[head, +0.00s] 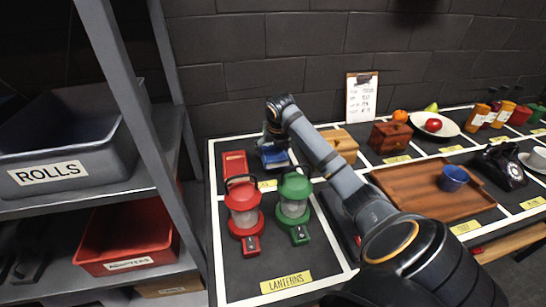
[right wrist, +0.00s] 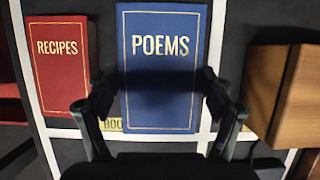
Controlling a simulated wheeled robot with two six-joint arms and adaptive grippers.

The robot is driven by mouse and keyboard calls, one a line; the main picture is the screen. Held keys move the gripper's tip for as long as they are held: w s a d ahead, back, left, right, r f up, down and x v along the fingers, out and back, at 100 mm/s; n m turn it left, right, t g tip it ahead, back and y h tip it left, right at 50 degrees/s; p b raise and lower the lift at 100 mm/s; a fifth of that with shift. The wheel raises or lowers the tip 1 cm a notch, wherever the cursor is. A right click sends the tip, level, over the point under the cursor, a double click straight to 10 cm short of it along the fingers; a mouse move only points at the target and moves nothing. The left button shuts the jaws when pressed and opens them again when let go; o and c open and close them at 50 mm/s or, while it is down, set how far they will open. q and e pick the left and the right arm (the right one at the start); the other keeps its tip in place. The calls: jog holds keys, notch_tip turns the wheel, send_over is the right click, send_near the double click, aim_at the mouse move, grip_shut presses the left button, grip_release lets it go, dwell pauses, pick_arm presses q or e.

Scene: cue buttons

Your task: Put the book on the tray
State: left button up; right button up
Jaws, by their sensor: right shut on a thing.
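A blue book titled POEMS (right wrist: 162,45) lies between the fingers of my right gripper (right wrist: 160,88), one finger against each long side. In the head view the blue book (head: 275,160) shows below my right gripper (head: 273,137), at the back left of the table. I cannot tell whether it is clear of the table. A red book titled RECIPES (right wrist: 62,75) lies to its left and also shows in the head view (head: 236,164). The brown wooden tray (head: 408,186) is at the right of my right arm, with a blue cup (head: 453,177) on it. My left gripper is out of view.
A red lantern (head: 243,205) and a green lantern (head: 294,200) stand in front of the books. A wooden box (head: 341,144) is right of the blue book, with a brown chest (head: 390,136) beyond. A black telephone (head: 500,165) stands right of the tray. Metal shelves are at left.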

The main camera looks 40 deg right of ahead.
aim_at(273, 150)
notch_tip(273, 150, up, 6)
jog(key=shift+r, duration=0.25)
